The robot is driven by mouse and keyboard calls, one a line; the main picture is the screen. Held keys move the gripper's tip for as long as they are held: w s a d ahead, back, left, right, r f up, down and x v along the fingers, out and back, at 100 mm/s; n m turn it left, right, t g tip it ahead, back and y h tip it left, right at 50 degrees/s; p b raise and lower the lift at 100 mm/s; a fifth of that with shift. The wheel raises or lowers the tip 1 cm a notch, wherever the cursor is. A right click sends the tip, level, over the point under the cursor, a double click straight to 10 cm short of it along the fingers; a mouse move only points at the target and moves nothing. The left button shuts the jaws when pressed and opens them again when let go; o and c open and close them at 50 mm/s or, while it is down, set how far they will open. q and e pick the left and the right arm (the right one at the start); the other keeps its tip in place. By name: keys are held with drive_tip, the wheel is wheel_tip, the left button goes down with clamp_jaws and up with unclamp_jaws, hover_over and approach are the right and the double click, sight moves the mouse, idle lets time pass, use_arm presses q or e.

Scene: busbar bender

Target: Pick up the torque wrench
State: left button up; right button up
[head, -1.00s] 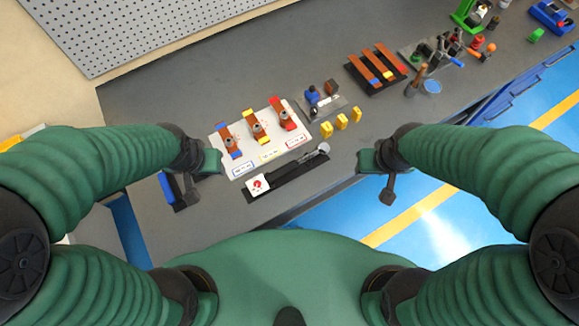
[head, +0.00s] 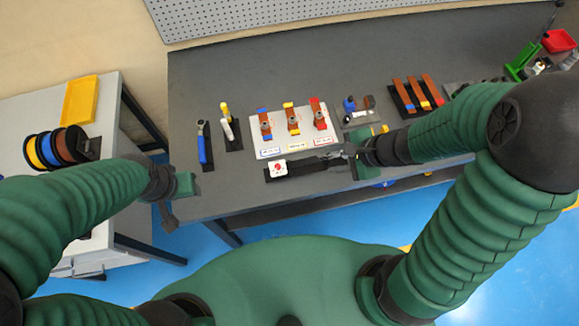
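A long dark tool, which looks like the torque wrench (head: 308,164), lies in a black holder along the front of the grey bench. A white block with a red mark (head: 277,168) sits at the holder's left end. My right gripper (head: 352,160) is at the tool's right end, covering it. I cannot tell whether its fingers touch or close on the tool. My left gripper (head: 176,197) hangs empty off the bench's left front edge, away from the tool. Its finger opening is not clear.
Behind the tool lies a white board (head: 268,150) with copper bars and coloured clamps. Left of it are a blue-handled tool (head: 202,148) and a white-and-yellow one (head: 227,122). A side table with coloured spools (head: 60,148) and a yellow tray (head: 81,99) stands left.

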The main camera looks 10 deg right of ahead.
drive_tip(key=b, duration=0.3)
approach(302, 162)
drive_tip(key=x, duration=0.2)
drive_tip(key=a+b+x, duration=0.1)
drive_tip(key=x, duration=0.2)
drive_tip(key=shift+r, duration=0.1)
drive_tip(key=shift+w+d+f, duration=0.15)
drive_tip(key=shift+d+f, duration=0.15)
drive_tip(key=shift+f, duration=0.35)
drive_tip(key=x, duration=0.4)
drive_tip(key=shift+f, duration=0.15)
drive_tip(key=shift+w+a+f, duration=0.15)
drive_tip(key=shift+w+a, duration=0.05)
drive_tip(key=shift+a, duration=0.15)
drive_tip(key=shift+s+a, duration=0.1)
drive_tip(key=shift+a, duration=0.05)
drive_tip(key=shift+d, duration=0.45)
clamp_jaws()
use_arm(q)
drive_tip(key=f, duration=0.1)
drive_tip(key=a+f, duration=0.1)
drive_tip(key=f, duration=0.2)
drive_tip(key=shift+w+a+f, duration=0.25)
drive_tip(key=shift+w+f, duration=0.05)
drive_tip(key=shift+f, duration=0.1)
drive_tip(key=shift+a, duration=0.1)
use_arm(e)
drive_tip(key=shift+a, duration=0.15)
